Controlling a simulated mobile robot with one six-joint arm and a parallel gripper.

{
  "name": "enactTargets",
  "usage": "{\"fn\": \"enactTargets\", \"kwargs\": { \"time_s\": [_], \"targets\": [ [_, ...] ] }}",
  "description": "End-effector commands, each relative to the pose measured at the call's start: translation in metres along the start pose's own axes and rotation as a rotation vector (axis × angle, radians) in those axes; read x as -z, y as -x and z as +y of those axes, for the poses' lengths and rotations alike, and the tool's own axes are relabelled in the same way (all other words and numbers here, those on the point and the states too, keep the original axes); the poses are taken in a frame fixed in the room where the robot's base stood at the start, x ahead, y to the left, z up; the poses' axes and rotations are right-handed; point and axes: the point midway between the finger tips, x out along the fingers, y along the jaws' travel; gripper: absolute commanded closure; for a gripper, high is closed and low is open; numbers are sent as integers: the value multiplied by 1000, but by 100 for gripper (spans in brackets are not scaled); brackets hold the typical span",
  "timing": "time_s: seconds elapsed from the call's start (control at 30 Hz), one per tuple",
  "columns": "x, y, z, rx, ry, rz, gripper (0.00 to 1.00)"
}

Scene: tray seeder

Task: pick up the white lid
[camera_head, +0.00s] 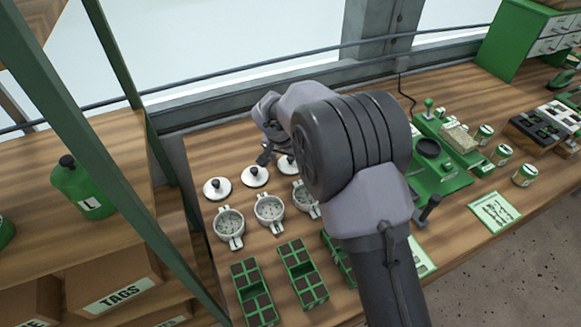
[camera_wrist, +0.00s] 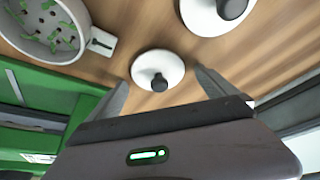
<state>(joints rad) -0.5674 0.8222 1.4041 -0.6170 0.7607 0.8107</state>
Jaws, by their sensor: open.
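Several white round lids with black knobs lie on the wooden bench in a row, among them the left lid (camera_head: 217,188), the middle lid (camera_head: 255,177) and a right lid (camera_head: 286,167) partly hidden by my arm. My gripper (camera_head: 265,156) is above the bench just behind this row. In the wrist view my gripper (camera_wrist: 163,80) is open, and one white lid (camera_wrist: 146,66) shows in the gap between its fingertips. Nothing is held. A second white lid (camera_wrist: 200,18) lies beyond it at the top. Whether the fingers are level with the knob cannot be told.
White handled pots (camera_head: 229,222) with seedlings stand before the lids; one shows in the wrist view (camera_wrist: 30,45). Green seed trays (camera_head: 258,314) lie nearer the front. A green upright post (camera_head: 180,230) stands left, and a bench rail runs behind. My arm hides the bench's middle.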

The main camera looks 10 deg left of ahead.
Motion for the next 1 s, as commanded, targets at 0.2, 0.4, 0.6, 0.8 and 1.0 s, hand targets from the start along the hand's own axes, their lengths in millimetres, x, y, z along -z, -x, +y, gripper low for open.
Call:
{"fn": "enactTargets", "kwargs": {
  "time_s": [0.2,0.4,0.6,0.8,1.0],
  "targets": [
    [1,2,0,0,0,1,21],
    [1,2,0,0,0,1,61],
    [1,3,0,1,0,1,69],
    [4,11,0,1,0,2,69],
    [16,37,0,2,-1,2,69]
  ]
}}
